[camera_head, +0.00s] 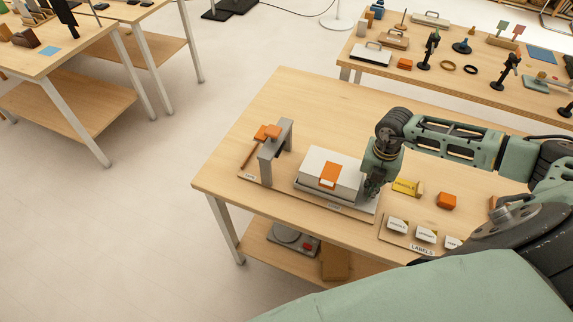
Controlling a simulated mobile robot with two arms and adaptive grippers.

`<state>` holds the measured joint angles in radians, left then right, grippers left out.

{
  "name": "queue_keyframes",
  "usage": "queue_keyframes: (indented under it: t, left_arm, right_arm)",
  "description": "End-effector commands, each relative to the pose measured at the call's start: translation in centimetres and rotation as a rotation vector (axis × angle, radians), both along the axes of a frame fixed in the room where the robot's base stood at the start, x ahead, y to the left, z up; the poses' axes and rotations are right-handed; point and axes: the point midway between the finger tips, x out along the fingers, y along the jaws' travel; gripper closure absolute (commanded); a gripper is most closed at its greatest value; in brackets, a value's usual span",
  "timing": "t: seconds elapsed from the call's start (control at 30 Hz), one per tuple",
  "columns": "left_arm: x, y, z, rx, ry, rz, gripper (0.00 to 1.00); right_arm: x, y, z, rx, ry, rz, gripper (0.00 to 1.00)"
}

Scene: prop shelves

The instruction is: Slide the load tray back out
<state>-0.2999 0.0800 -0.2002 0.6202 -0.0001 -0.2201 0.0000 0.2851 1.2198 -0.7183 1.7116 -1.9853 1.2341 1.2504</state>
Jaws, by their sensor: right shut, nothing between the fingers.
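A low light-grey box-like unit (316,171), probably the load tray assembly, sits on a labelled base plate (333,205) on the near table. An orange piece with a pale label (330,175) lies on its top. My right gripper (371,190) points down at the unit's right end, shut and empty. I cannot tell whether it touches the unit. The gripper and wrist hide part of that right end, so how far the tray sits in or out is unclear. My left gripper is out of view.
A grey upright frame with orange parts (276,140) stands left of the unit. A labels board (400,240), a yellow block (407,187) and an orange block (446,201) lie to the right. The table (300,95) is bare behind the unit.

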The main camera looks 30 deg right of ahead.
Motion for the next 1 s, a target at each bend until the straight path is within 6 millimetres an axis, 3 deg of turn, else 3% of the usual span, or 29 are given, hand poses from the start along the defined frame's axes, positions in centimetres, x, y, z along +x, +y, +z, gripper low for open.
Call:
queue_keyframes:
  t: [0.37, 1.0]
  left_arm:
    - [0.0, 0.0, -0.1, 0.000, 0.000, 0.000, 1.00]
    - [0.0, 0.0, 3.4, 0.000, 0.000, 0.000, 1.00]
  right_arm:
    - [0.6, 0.5, 0.4, 0.001, -0.001, -0.001, 1.00]
    - [0.6, 0.5, 5.5, 0.001, -0.002, -0.001, 1.00]
